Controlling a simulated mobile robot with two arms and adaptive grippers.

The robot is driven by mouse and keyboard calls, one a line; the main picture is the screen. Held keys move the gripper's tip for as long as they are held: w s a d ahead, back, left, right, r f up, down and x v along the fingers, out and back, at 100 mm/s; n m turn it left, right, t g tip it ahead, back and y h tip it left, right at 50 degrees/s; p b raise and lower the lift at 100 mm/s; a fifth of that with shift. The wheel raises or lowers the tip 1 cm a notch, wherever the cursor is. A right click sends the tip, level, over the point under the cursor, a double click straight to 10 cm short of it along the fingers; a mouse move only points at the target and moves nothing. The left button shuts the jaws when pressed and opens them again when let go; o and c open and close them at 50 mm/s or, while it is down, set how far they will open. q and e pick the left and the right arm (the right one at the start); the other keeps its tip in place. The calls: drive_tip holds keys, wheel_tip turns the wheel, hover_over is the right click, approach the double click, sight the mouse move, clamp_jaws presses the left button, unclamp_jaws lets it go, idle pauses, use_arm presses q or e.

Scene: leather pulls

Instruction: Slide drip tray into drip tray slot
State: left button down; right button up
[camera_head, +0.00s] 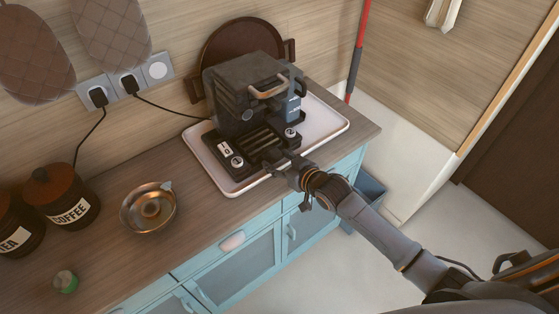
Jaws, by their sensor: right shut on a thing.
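The dark coffee machine (240,92) stands on a pale tray (329,116) on the wooden counter. The drip tray (262,140), dark with slats, is at the machine's lower front, between two light-coloured controls. My right gripper (276,160) is at the front edge of the drip tray and is shut on it. The arm reaches in from the lower right. How deep the drip tray sits in its slot cannot be told from here, and the gripper hides part of its front edge. My left gripper is not in view.
A copper bowl (150,208), a coffee canister (63,196) and a small green-topped item (66,281) stand on the counter (130,259) to the left. A round brown tray (236,42) leans behind the machine. A power cord (172,110) runs to the wall socket.

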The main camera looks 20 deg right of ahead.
drive_tip(key=o, duration=1.6)
drive_tip(key=shift+o, duration=0.2)
drive_tip(key=shift+s, duration=0.1)
drive_tip(key=v, duration=1.2)
drive_tip(key=s+d+f+m+g+h+b, duration=0.1)
drive_tip(key=d+f+h, duration=0.15)
drive_tip(key=f, duration=0.65)
drive_tip(key=s+d+f+m+g+h, duration=0.1)
drive_tip(key=d+f, duration=0.2)
drive_tip(key=f, duration=0.7)
drive_tip(key=s+d+f+g, duration=0.1)
drive_tip(key=s+f+g, duration=0.1)
drive_tip(key=s+f, duration=0.45)
drive_tip(key=s+d+f+g, duration=0.1)
drive_tip(key=s+f, duration=0.3)
drive_tip(key=f, duration=0.5)
drive_tip(key=s+a+f+g, duration=0.1)
drive_tip(key=s+f+g, duration=0.1)
drive_tip(key=s+f, duration=0.3)
drive_tip(key=s+a+f+g+b, duration=0.1)
drive_tip(key=s+f, duration=0.5)
drive_tip(key=s, duration=0.7)
drive_tip(key=s+a+f+g+h+b, duration=0.1)
drive_tip(key=s+a+f+g, duration=0.2)
drive_tip(key=s+f, duration=0.3)
drive_tip(key=s, duration=0.3)
drive_tip(key=shift+s+f+g, duration=0.2)
drive_tip(key=shift+s+g, duration=0.1)
drive_tip(key=shift+s, duration=0.1)
